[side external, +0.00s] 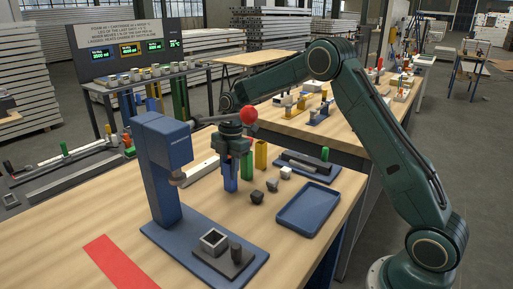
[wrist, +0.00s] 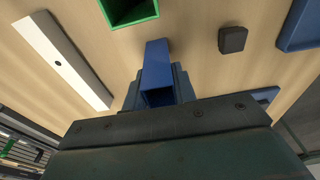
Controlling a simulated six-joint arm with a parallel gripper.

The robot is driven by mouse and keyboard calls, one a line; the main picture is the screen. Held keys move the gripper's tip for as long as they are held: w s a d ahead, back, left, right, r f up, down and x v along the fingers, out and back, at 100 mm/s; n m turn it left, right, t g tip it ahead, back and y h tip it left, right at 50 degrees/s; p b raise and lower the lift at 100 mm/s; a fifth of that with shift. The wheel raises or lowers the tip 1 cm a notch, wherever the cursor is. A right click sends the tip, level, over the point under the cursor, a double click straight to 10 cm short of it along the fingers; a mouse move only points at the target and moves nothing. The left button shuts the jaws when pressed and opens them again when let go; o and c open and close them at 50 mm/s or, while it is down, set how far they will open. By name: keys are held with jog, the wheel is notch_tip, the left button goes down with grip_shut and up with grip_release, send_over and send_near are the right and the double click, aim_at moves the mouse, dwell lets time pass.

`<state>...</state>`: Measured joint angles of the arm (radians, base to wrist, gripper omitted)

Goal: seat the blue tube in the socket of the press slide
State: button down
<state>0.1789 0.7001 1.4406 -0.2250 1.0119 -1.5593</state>
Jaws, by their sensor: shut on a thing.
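The blue tube (side external: 230,179) is upright below my gripper (side external: 231,158), which is shut on its upper part. In the wrist view the blue tube (wrist: 157,68) shows between my gripper's fingers (wrist: 157,92). I cannot tell whether its lower end touches the table. The press slide (side external: 222,262) is a dark plate on the blue base of the press (side external: 170,160). Its square, open-topped socket (side external: 214,241) looks empty. The tube is behind the socket and apart from it, to the right of the press column.
A green tube (side external: 246,166) and a yellow tube (side external: 261,153) stand close behind my gripper. A white bar (wrist: 65,58) lies nearby. A dark peg (side external: 236,252) stands beside the socket.

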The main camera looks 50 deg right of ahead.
notch_tip(320, 180, up, 10)
dwell(0.6)
dwell(0.5)
jog(key=s+a+f+m+t+h, duration=0.1)
jog(key=s+a+f+m, duration=0.3)
jog(key=m, duration=1)
jog(key=shift+s+a+m, duration=0.3)
jog(key=shift+s+a, duration=0.6)
jog(key=shift+s, duration=0.25)
